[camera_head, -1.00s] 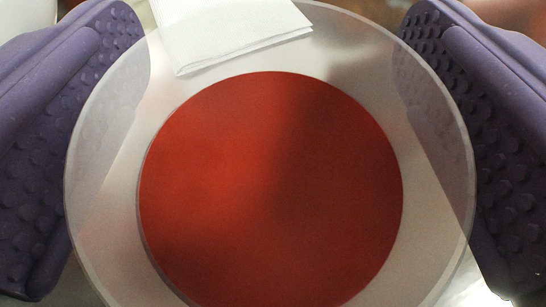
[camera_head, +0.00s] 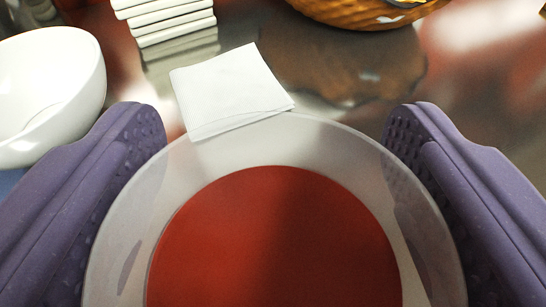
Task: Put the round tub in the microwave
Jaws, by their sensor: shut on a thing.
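The round tub (camera_head: 275,240) is a translucent whitish container with a red round area in its middle, seen from above at the bottom centre. My gripper (camera_head: 275,185) has a purple, bumpy finger on each side of the tub and is shut on it. The tub's near part is cut off by the frame's lower edge. I cannot tell how high it is above the surface. The microwave is not in view.
White folded napkins (camera_head: 228,90) lie just beyond the tub on a shiny metal counter (camera_head: 330,80). A white bowl (camera_head: 55,85) stands at left, a stack of white items (camera_head: 170,18) at the back, and a woven basket (camera_head: 365,10) at back right. The right side looks clear.

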